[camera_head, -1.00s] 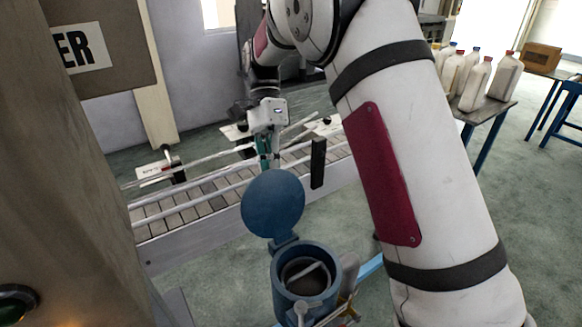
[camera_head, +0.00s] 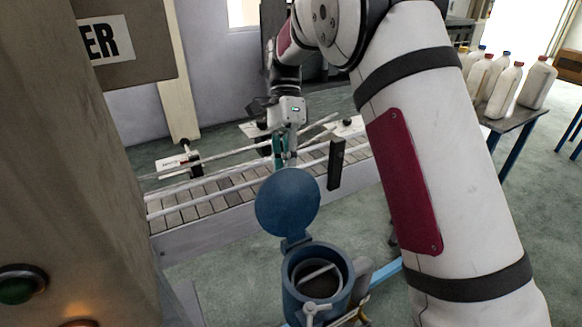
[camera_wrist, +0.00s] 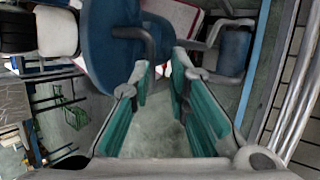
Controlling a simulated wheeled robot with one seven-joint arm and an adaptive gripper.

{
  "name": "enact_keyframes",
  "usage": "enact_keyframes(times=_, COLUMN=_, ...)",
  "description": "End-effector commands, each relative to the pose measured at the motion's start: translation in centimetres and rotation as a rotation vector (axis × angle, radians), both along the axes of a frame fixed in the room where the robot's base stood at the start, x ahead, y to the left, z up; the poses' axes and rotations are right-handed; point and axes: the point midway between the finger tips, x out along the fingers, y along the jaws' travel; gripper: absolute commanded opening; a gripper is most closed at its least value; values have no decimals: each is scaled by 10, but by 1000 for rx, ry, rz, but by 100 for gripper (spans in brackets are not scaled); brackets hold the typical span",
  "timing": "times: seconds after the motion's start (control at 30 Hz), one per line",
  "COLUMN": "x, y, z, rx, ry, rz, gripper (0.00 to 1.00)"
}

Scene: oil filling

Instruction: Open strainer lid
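The blue strainer (camera_head: 290,285) stands at the bottom centre of the head view with its mouth uncovered and a bar-like handle inside. Its round blue lid (camera_head: 287,203) is swung up on its hinge and stands raised at the far side of the mouth. My gripper (camera_head: 281,158) is just beyond the lid, its tips partly hidden behind the lid's top edge. In the wrist view, the teal fingers of my gripper (camera_wrist: 160,75) are apart with nothing between them. A blue disc, apparently the lid (camera_wrist: 105,55), lies beyond the left finger; contact cannot be told.
A slatted conveyor (camera_head: 215,203) with metal rails runs behind the strainer. A brown housing (camera_head: 70,190) with a green button (camera_head: 20,287) fills the left. White bottles (camera_head: 505,90) stand on a table at right. Green floor (camera_head: 225,270) shows between.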

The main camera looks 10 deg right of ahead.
Motion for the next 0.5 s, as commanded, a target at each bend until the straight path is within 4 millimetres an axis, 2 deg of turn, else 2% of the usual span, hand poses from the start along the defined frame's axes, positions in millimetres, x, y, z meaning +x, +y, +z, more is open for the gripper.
enact_keyframes(times=0.03, x=-10, y=10, z=-34, rx=-2, ry=57, rz=9, gripper=23)
enact_keyframes(times=0.07, x=-10, y=10, z=-35, rx=-1, ry=59, rz=9, gripper=28)
enact_keyframes(times=0.1, x=-10, y=10, z=-34, rx=-2, ry=57, rz=9, gripper=41)
enact_keyframes(times=0.13, x=-10, y=10, z=-34, rx=-1, ry=59, rz=9, gripper=50)
enact_keyframes(times=0.2, x=-9, y=10, z=-33, rx=-1, ry=56, rz=10, gripper=57)
enact_keyframes(times=0.33, x=-9, y=9, z=-32, rx=0, ry=54, rz=10, gripper=52)
enact_keyframes(times=0.5, x=-9, y=9, z=-31, rx=1, ry=52, rz=10, gripper=50)
